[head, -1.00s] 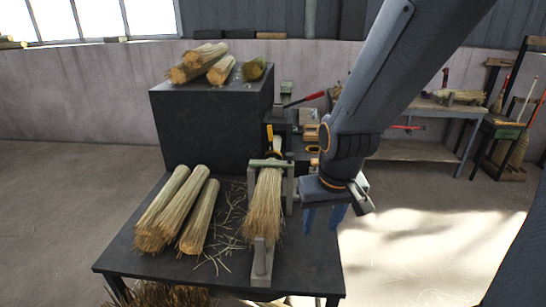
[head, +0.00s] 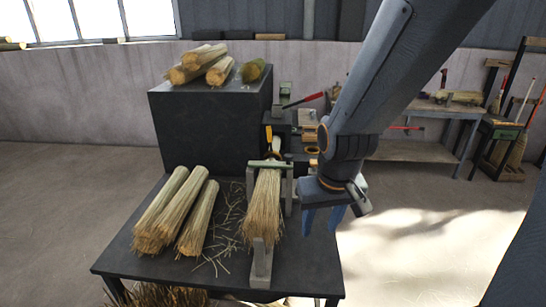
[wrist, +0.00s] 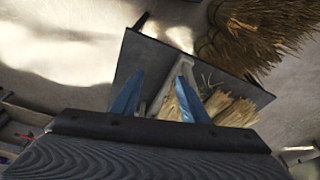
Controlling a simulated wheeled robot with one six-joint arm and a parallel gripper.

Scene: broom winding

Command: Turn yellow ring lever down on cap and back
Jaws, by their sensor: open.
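A small yellow lever (head: 268,134) stands upright behind the clamped straw bundle, at the back of the table. The wrist view shows both blue fingers (wrist: 163,76) spread, with the table and straw beyond; the lever is not clear there.
Several straw bundles (head: 175,212) lie on the left of the dark table (head: 140,262), with loose straws beside them. A dark block (head: 210,125) with more bundles stands behind. A red-handled tool (head: 303,101) sticks out behind the lever. A workbench (head: 425,148) stands farther right.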

